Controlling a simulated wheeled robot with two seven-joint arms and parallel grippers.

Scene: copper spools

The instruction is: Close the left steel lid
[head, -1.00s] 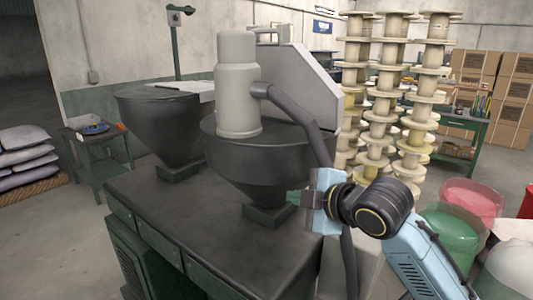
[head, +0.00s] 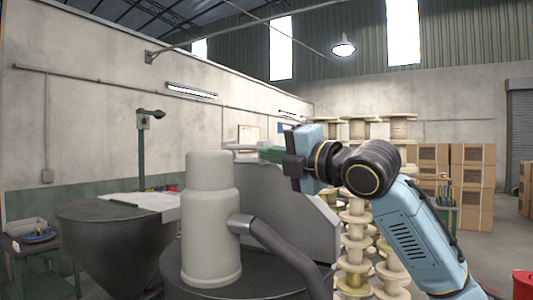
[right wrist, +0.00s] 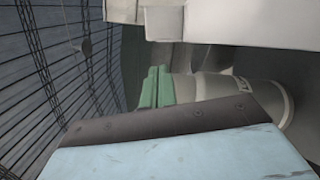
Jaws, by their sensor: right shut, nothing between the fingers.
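A grey steel lid (head: 318,222) stands raised and tilted behind the near hopper (head: 245,289), with a pale bar-like handle (head: 236,146) near its top. The other hopper (head: 115,235), at left, has a pale flat plate (head: 128,205) at its rim; I cannot tell whether this is a lid. My right gripper (head: 268,153) is shut and empty, its green fingers pointing left close to the raised lid's top. Whether it touches the lid is unclear. In the right wrist view, its green fingers (right wrist: 155,88) are together beside pale surfaces. My left gripper is out of view.
A pale cylindrical unit (head: 210,220) stands on the near hopper, with a dark hose (head: 280,250) curving right. Stacked spools (head: 355,235) and cardboard boxes (head: 470,185) stand behind at right. A green post (head: 141,155) rises behind the left hopper.

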